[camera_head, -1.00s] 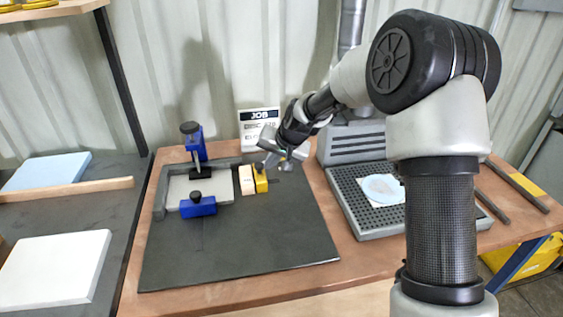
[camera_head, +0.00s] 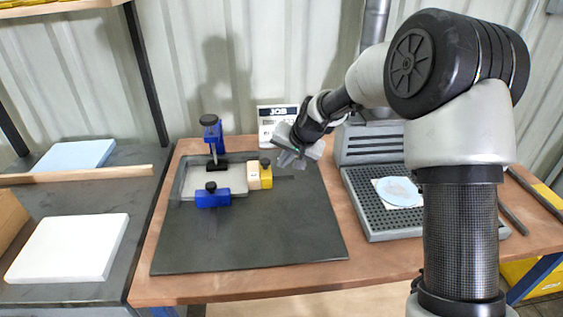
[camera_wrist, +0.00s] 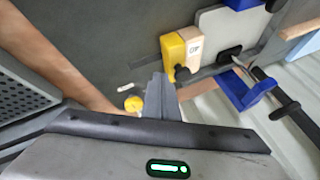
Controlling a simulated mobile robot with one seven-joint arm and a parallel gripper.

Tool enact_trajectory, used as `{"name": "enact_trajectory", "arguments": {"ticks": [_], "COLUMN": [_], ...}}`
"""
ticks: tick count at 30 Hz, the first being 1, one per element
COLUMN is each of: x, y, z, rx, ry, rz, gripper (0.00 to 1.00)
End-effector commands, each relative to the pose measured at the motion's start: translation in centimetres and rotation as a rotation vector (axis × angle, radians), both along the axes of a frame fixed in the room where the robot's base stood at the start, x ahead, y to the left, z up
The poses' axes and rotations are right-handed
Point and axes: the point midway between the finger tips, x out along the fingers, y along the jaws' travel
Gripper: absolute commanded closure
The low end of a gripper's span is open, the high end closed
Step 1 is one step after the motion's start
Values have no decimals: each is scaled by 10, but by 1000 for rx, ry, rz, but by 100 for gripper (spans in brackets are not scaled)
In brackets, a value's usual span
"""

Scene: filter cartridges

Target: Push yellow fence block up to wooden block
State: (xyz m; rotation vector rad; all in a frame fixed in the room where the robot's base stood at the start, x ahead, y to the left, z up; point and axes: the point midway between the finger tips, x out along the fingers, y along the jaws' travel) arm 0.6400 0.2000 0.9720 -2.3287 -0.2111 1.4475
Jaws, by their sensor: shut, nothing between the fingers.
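The yellow fence block (camera_head: 266,177) stands on the dark mat, with a black knob on top. The pale wooden block (camera_head: 253,176) is directly on its left, and the two look to be touching.
A light plate in a grey frame (camera_head: 180,181) lies left of the wooden block, with blue clamps (camera_head: 212,197) around it. A JOB sign (camera_head: 278,118) stands behind. A grey perforated tray (camera_head: 385,233) is on the right. The front of the dark mat (camera_head: 250,235) is clear.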

Motion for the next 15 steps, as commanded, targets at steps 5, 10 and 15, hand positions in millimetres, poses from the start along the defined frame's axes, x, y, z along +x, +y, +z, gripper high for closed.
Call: {"name": "enact_trajectory", "arguments": {"ticks": [5, 10, 15], "x": [-11, -28, -39], "y": [-14, -26, -34], "z": [29, 59, 78], "rx": [-1, -1, -2], "ry": [-6, -6, -5], "rz": [-4, -3, -4], "gripper": [100, 100, 100]}}
